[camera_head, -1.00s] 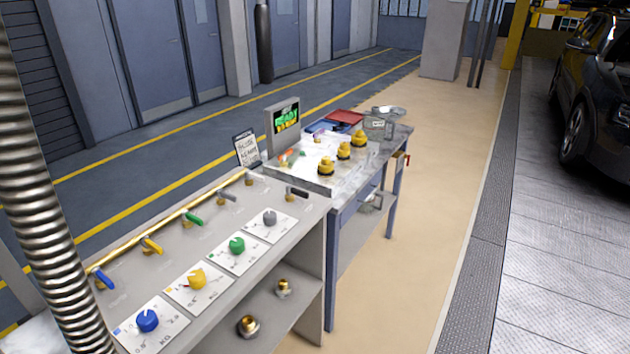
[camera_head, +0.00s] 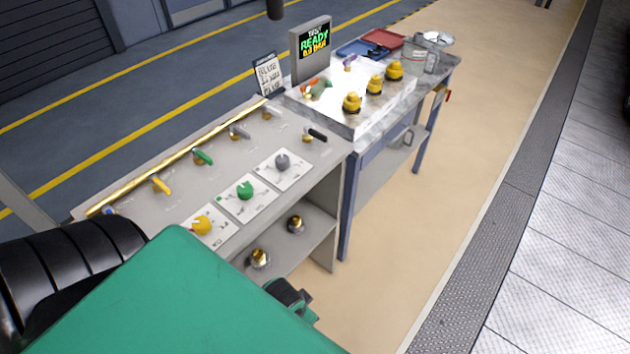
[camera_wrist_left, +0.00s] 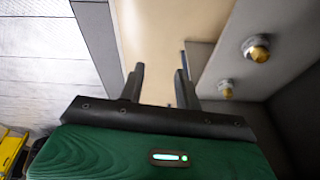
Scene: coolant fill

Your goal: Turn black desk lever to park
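The black desk lever (camera_head: 314,134) has a dark handle on a brass base and sits near the right end of the grey desk top. Its handle points to the right. My left gripper (camera_wrist_left: 159,75) shows in the left wrist view with its two black fingers apart and nothing between them. It is over the floor in front of the desk, beside the lower shelf. In the head view my green left arm housing fills the bottom left and covers the desk's near end. My right gripper is not in view.
Yellow, green and grey levers (camera_head: 238,132) line the desk's back, with coloured dials (camera_head: 246,189) in front. Brass fittings (camera_head: 259,258) stand on the lower shelf. A table with yellow caps (camera_head: 375,84) and a lit screen (camera_head: 314,39) adjoins. The tan floor (camera_head: 400,200) is clear.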

